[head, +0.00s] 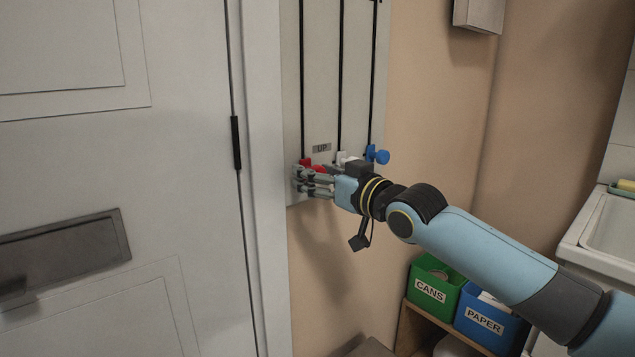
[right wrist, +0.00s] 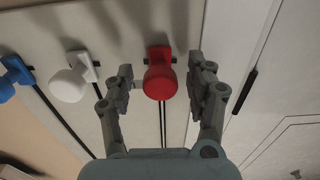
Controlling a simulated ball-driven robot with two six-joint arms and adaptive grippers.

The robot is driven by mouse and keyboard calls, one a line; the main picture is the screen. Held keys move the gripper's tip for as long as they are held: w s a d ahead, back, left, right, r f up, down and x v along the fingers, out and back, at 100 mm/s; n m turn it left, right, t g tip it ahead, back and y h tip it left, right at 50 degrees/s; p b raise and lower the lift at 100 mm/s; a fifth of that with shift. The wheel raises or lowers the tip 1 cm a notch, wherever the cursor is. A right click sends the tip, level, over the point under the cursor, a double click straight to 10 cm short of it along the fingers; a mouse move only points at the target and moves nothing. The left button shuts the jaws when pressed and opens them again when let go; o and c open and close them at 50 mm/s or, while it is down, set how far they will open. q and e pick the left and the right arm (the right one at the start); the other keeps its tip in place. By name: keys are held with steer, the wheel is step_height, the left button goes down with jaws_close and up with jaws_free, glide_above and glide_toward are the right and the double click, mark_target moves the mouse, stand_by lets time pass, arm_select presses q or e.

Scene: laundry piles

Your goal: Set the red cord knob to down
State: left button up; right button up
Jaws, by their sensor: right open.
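The red cord knob (right wrist: 160,80) sits on a black cord on a pale wall board (head: 321,60). In the right wrist view it lies between the two open fingers of my right gripper (right wrist: 168,88), with gaps at both sides. In the head view the red knob (head: 305,162) is partly hidden behind my right gripper (head: 298,180), which is at the lower part of the board. My left gripper is not in view.
A white knob (head: 342,157) and a blue knob (head: 378,155) are on neighbouring cords to the right. A white door (head: 180,180) with its frame stands left of the board. Green (head: 433,285) and blue (head: 487,318) bins are at lower right, near a sink (head: 610,230).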

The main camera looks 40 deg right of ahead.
jaws_close()
stand_by(0.3)
